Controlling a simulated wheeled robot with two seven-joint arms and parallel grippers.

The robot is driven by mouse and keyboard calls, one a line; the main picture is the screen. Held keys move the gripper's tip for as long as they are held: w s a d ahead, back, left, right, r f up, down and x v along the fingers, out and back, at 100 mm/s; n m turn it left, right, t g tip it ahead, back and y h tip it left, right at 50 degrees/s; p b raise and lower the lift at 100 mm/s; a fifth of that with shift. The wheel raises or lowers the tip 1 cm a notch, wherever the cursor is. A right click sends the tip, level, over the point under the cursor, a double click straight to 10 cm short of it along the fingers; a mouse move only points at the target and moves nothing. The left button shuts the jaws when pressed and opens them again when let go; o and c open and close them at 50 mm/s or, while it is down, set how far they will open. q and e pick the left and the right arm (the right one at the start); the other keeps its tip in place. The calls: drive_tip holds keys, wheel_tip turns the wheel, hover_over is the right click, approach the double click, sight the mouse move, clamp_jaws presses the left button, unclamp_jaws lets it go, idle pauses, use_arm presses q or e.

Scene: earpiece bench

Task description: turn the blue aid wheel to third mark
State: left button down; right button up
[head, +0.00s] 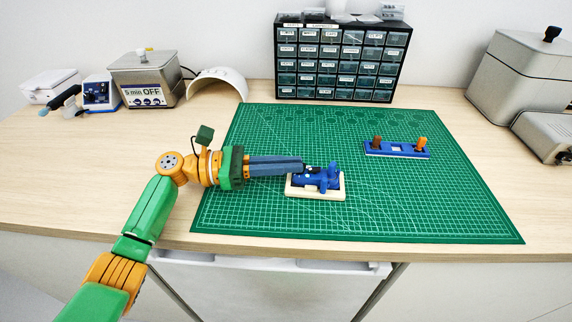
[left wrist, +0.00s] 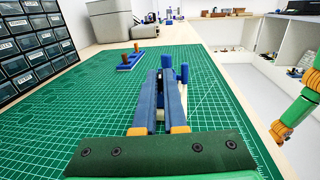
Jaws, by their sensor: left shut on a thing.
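The blue aid (head: 329,180) rests in a cream holder (head: 320,194) on the green mat. Its upright blue part also shows just right of my fingertips in the left wrist view (left wrist: 184,73). My left gripper (head: 301,165) reaches in from the left, with its long dark blue fingers level over the left part of the aid. The fingers are close together and shut on the aid's wheel; the fingers cover the wheel and its marks, so its turn cannot be read. My right gripper is not in view.
A blue stand (head: 397,150) with a brown and an orange peg stands farther right on the cutting mat (head: 440,200). A drawer cabinet (head: 340,62) stands behind the mat. Grey machines (head: 515,80) are at the right, and a steel bath (head: 146,78) at the back left. The mat's front right is clear.

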use_arm(q)
drive_tip(key=c, duration=1.2)
unclamp_jaws()
drive_tip(key=shift+d, duration=0.15)
drive_tip(key=shift+c, duration=0.2)
drive_tip(key=a, duration=0.2)
drive_tip(key=a+b, duration=0.1)
drive_tip(key=a, duration=0.3)
drive_tip(key=shift+s+a+f+b, duration=0.15)
drive_tip(key=shift+s+a+b, duration=0.1)
drive_tip(key=shift+s+b, duration=0.15)
drive_tip(key=shift+a, duration=0.35)
